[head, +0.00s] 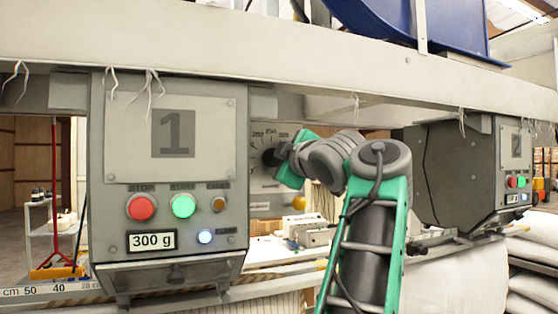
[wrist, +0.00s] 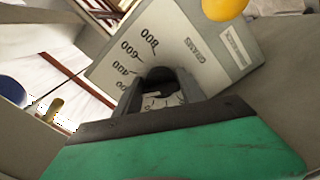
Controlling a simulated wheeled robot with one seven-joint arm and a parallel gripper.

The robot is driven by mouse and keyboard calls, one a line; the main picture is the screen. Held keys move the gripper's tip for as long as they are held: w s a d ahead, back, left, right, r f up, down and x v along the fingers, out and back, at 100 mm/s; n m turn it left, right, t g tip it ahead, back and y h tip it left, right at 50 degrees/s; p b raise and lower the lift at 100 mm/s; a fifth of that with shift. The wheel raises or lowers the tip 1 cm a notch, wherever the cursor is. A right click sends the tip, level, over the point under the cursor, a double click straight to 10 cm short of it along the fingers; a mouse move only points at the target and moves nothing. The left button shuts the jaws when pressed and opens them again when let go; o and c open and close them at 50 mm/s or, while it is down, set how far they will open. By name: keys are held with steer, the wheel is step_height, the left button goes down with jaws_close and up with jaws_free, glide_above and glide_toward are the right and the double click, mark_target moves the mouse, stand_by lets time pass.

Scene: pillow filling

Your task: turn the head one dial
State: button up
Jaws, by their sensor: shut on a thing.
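The head one box (head: 165,170) carries a large "1", a red, a green and an amber button, a lit blue lamp and a display reading "300 g". Beside it on the right is a pale dial plate (head: 264,185) with numbers around a dark dial. My gripper (head: 272,156) reaches in from the right to this dial. In the wrist view the plate (wrist: 205,35) shows 400, 600, 800 and "GRAMS". My gripper's two fingers (wrist: 160,92) are shut on the dark dial (wrist: 160,74), one on each side. Gripper and dial hide part of the scale, and I cannot read the pointer.
A long beam (head: 300,65) runs above. The head two box (head: 455,170) stands at the right, with white sacks (head: 530,260) beyond it. A ruler edge (head: 50,290) lies low at the left.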

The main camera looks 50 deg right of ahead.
steer(key=c, duration=0.4)
steer(key=shift+n, duration=0.5)
steer(key=n, duration=0.4)
steer(key=shift+d+n+b, duration=0.1)
steer(key=shift+n+b, duration=0.2)
steer(key=shift+b, duration=0.1)
steer(key=n, duration=0.6)
steer(key=shift+r, duration=0.2)
steer(key=o, duration=1.3)
steer(key=shift+o, duration=0.2)
